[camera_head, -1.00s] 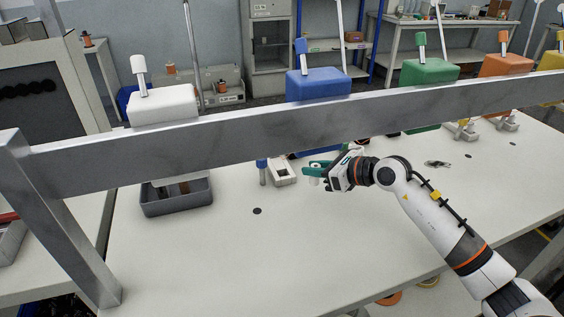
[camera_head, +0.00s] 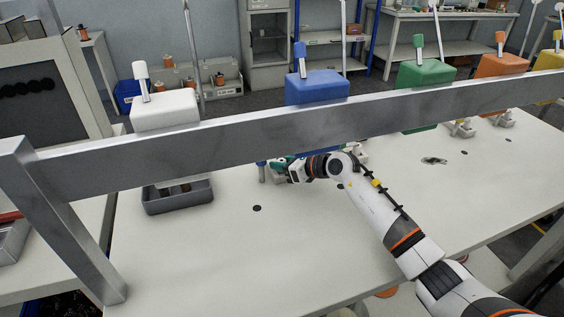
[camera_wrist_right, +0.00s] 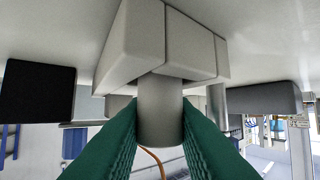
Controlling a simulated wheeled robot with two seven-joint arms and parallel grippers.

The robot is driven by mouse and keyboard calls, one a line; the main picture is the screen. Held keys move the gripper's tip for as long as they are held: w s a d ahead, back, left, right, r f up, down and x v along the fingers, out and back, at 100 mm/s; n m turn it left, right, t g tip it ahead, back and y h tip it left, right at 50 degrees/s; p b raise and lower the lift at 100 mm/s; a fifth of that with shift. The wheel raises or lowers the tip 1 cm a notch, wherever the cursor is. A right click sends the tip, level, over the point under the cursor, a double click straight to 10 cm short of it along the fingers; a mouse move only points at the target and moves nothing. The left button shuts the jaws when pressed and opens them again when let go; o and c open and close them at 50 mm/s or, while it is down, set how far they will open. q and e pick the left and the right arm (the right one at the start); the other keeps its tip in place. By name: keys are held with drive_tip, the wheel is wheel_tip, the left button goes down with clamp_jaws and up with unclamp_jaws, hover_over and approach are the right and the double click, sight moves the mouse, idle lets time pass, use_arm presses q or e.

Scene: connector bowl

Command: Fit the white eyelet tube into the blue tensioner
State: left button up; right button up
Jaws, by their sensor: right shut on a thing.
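The blue tensioner (camera_head: 317,88), a rounded block with a small lever on top, is mounted at the metal beam; its lower part is hidden behind the beam. My right gripper (camera_head: 280,168) is below the beam, under the blue block in the picture. In the right wrist view its green fingers (camera_wrist_right: 160,125) are shut on a pale cylindrical tube (camera_wrist_right: 160,108), the white eyelet tube. The tube's far end meets or sits close to a light grey block (camera_wrist_right: 150,40); I cannot tell whether it is inside it. My left gripper is not in view.
The beam (camera_head: 230,137) crosses above the table. White (camera_head: 164,108), green (camera_head: 427,74) and orange (camera_head: 499,65) blocks line the beam.

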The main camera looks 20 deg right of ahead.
drive_tip(key=shift+f, duration=0.15)
drive_tip(key=o, duration=0.9)
drive_tip(key=shift+o, duration=0.2)
drive_tip(key=shift+r, duration=0.3)
drive_tip(key=v, duration=0.5)
drive_tip(key=b+v, duration=0.1)
drive_tip(key=v, duration=0.4)
drive_tip(key=shift+s+d+f, duration=0.1)
drive_tip(key=shift+s+d, duration=0.15)
drive_tip(key=shift+s, duration=0.1)
drive_tip(key=shift+s+d+r, duration=0.3)
drive_tip(key=shift+s, duration=0.15)
